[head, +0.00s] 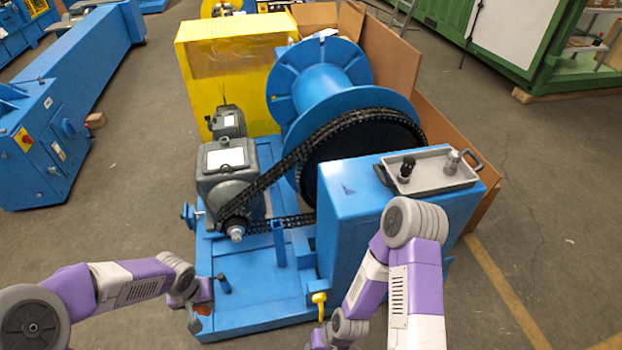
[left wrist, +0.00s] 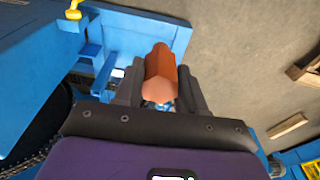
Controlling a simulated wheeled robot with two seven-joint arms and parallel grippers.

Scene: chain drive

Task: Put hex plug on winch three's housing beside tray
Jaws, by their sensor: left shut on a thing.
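My left gripper (head: 199,316) is low over the front-left corner of the blue winch base in the head view. It is shut on a copper-orange hex plug (head: 204,309). The left wrist view shows the plug (left wrist: 161,75) between the two dark fingers (left wrist: 160,92). The winch's blue housing (head: 348,215) is to the right of the plug, with a grey tray (head: 440,181) on its top. The housing top left of the tray is bare. No number on the winch is readable. My right arm folds in front of the housing; its gripper (head: 320,341) is mostly cut off at the bottom edge.
A black fitting (head: 407,168) and a silver fitting (head: 452,162) stand in the tray. A black chain (head: 275,178) runs from the grey gearbox (head: 232,185) to the blue drum (head: 322,90). A yellow eye bolt (head: 320,303) stands on the base's front.

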